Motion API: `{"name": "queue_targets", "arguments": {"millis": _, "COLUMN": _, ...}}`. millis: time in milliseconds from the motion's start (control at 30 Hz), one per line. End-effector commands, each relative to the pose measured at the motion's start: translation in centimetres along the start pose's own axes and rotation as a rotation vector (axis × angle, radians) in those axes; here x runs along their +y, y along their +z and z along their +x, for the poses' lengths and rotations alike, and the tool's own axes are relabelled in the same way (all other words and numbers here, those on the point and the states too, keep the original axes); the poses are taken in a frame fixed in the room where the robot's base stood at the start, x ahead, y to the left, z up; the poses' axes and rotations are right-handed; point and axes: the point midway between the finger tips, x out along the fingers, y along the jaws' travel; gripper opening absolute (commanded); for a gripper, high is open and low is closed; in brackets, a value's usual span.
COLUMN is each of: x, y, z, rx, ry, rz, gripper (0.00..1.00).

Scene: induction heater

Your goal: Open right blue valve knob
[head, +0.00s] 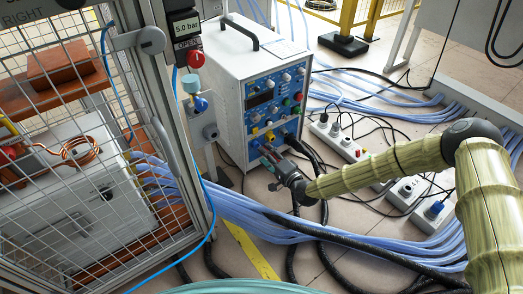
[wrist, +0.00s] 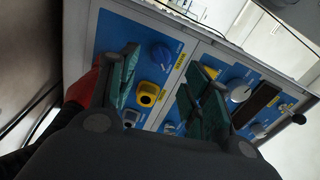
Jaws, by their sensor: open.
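The blue-and-white control unit (head: 262,105) stands on the floor, its front panel carrying several knobs. My gripper (head: 267,154) is at the lower part of that panel. In the wrist view my gripper (wrist: 160,72) is open, its two dark green finger pads spread in front of the panel. A round blue knob (wrist: 160,53) shows in the gap between the fingers, with nothing gripped. A second blue knob (wrist: 168,128) is partly hidden by my gripper. I cannot tell which is the right blue valve knob, nor whether a finger touches the panel.
A post with a gauge and a blue valve (head: 201,104) stands left of the unit, beside a mesh cage (head: 90,190). Black cables and blue hoses (head: 330,232) cover the floor; power strips (head: 340,140) lie right.

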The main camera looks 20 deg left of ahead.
Motion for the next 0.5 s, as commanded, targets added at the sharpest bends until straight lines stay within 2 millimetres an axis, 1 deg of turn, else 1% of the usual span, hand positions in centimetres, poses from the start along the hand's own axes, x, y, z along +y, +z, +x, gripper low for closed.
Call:
{"name": "queue_targets", "arguments": {"millis": 33, "x": 0.0, "y": 0.0, "z": -1.1, "rx": 0.0, "ry": 0.001, "rz": 0.001, "gripper": 0.49}}
{"name": "queue_targets", "arguments": {"millis": 200, "x": 0.1, "y": 0.0, "z": -4.0, "rx": 0.0, "ry": 0.001, "rz": 0.001, "gripper": 0.49}}
{"name": "queue_targets", "arguments": {"millis": 400, "x": 0.1, "y": 0.0, "z": -6.1, "rx": 0.0, "ry": 0.001, "rz": 0.001, "gripper": 0.49}}
{"name": "queue_targets", "arguments": {"millis": 500, "x": 0.0, "y": 0.0, "z": -6.6, "rx": 0.0, "ry": 0.001, "rz": 0.001, "gripper": 0.49}}
